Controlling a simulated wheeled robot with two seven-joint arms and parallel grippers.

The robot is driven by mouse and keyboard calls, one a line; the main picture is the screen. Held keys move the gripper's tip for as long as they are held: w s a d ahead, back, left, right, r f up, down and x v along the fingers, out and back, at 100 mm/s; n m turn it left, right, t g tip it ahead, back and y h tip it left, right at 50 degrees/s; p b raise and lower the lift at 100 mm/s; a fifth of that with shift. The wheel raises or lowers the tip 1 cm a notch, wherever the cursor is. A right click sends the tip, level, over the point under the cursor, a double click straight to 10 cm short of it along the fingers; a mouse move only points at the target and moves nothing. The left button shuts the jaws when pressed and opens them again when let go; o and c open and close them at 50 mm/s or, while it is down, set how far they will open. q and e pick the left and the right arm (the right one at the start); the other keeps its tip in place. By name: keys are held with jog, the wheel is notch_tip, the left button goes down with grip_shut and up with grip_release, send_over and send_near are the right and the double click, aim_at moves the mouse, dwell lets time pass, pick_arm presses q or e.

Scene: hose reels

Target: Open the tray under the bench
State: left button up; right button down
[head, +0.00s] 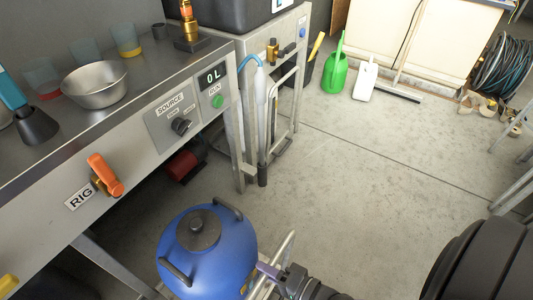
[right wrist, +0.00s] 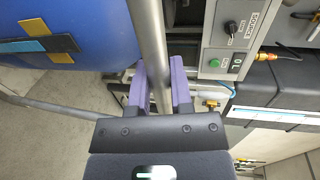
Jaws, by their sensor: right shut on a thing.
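My right gripper (head: 268,272) is at the bottom of the head view, beside the blue tank (head: 208,248). In the right wrist view its purple fingers (right wrist: 160,88) are shut on a bare metal tube (right wrist: 150,35) that passes between them. The head view shows a pale tube frame (head: 284,252) at the gripper, close to the tank's right side. The steel bench (head: 130,125) runs along the left, with dark space below it. I cannot make out a tray there; a red object (head: 183,165) lies in the shadow. My left gripper is not in view.
An orange valve handle (head: 105,175) and a source knob (head: 181,126) stick out from the bench front. A metal bowl (head: 95,85) stands on top. A green watering can (head: 335,73) and a hose reel (head: 503,70) stand farther back. The concrete floor (head: 370,170) is clear in the middle.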

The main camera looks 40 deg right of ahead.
jog(key=c, duration=0.5)
grip_release()
jog(key=shift+c, duration=0.2)
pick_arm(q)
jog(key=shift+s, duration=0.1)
pick_arm(e)
jog(key=shift+s+d, duration=0.1)
jog(key=shift+s, duration=0.15)
pick_arm(q)
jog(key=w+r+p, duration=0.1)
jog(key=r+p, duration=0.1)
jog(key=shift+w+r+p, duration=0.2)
jog(key=shift+p, duration=0.2)
pick_arm(e)
jog(key=v, duration=0.9)
jog(key=shift+s, duration=0.2)
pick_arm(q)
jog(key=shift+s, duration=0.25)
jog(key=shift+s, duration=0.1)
pick_arm(e)
jog(key=shift+s+d, duration=0.1)
